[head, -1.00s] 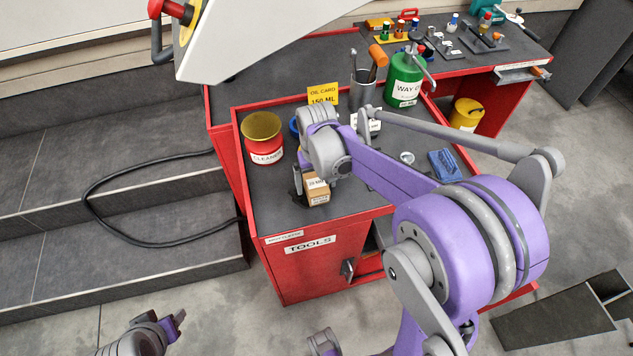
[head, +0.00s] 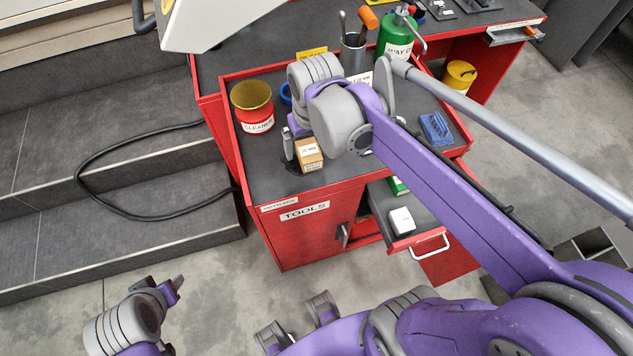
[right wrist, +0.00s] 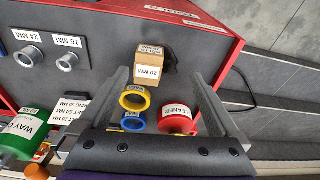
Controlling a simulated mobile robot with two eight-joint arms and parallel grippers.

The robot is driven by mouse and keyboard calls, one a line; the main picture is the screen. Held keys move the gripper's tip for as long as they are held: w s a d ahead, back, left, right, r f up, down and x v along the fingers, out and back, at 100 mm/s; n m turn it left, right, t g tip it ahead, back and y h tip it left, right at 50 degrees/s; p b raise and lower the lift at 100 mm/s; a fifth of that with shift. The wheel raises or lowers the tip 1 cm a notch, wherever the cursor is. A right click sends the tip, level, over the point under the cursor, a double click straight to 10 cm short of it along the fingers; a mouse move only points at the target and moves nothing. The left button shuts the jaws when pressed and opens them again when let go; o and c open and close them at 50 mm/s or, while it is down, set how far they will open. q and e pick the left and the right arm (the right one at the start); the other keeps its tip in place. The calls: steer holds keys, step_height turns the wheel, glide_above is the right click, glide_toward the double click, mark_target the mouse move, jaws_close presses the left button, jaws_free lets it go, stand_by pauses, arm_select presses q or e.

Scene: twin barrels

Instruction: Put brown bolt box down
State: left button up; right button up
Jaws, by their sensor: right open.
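The brown bolt box (head: 310,155), a small cardboard box with a white label, stands on the dark top of the red tool cabinet (head: 284,192), near its front left. It also shows in the right wrist view (right wrist: 150,72), its label reading 20 MM. My right gripper (head: 291,148) is low at the cabinet top beside the box, partly hidden by its own wrist. In the right wrist view its fingers (right wrist: 158,85) are spread, with the box between and beyond them; contact cannot be told. My left gripper (head: 165,288) is low at the left, over the floor, away from the cabinet.
A red cleaner tin (head: 255,120) stands behind and left of the box. An open drawer (head: 425,235) holds a white box (head: 402,220).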

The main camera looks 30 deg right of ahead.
steer(key=s+a+f+n+t, duration=0.1)
steer(key=s+a+f, duration=0.1)
steer(key=s, duration=0.3)
steer(key=s+a+f+t, duration=0.2)
steer(key=s+f, duration=0.2)
steer(key=s, duration=0.1)
steer(key=shift+s+f+n+t, duration=0.15)
steer(key=shift+s+n+t, duration=0.15)
steer(key=shift+n, duration=0.1)
steer(key=shift+d, duration=0.1)
